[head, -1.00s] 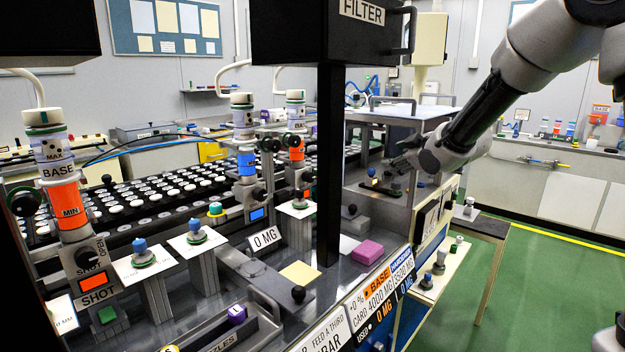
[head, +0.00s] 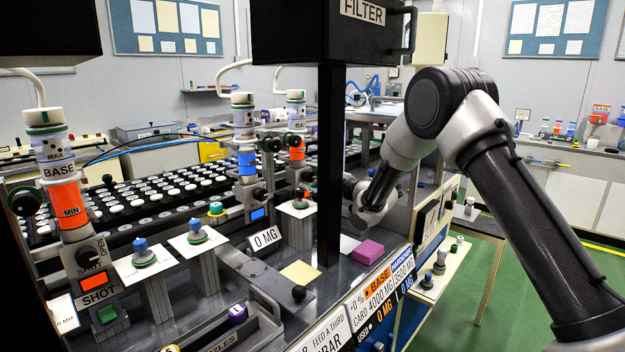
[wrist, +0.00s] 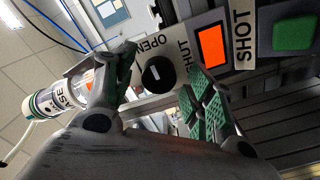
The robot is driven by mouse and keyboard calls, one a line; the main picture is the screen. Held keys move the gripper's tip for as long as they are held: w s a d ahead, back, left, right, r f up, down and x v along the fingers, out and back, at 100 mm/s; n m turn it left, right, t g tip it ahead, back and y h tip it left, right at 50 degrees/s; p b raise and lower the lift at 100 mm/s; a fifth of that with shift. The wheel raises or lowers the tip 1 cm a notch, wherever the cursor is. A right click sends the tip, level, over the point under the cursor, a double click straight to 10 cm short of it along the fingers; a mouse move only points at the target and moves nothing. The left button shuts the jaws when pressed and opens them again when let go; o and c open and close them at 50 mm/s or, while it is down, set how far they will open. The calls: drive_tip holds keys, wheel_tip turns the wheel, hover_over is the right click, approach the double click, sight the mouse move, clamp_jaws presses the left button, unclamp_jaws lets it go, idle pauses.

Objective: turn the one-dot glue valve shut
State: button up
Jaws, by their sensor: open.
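In the wrist view a round black valve knob (wrist: 158,74) sits on a pale plate marked OPEN and SHUT, beside an orange screen. My gripper (wrist: 165,86) is open, with one green-padded finger on each side of the knob. I cannot tell whether either finger touches it. An orange-banded glue bottle (wrist: 48,100) marked BASE shows at the left. In the head view a small orange-banded bottle (head: 296,140) stands left of the black post, and my gripper is hidden behind the post. I cannot make out a one-dot mark, nor the knob's exact setting.
A green button (wrist: 295,34) sits beyond the SHOT label. In the head view the black post (head: 330,165) stands close in front of my wrist. A blue-banded bottle (head: 246,160) and a larger BASE bottle (head: 66,200) stand further left. A purple block (head: 368,250) lies on the bench.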

drive_tip(key=shift+w+a, duration=0.3)
drive_tip(key=shift+a, duration=0.05)
drive_tip(key=c, duration=1)
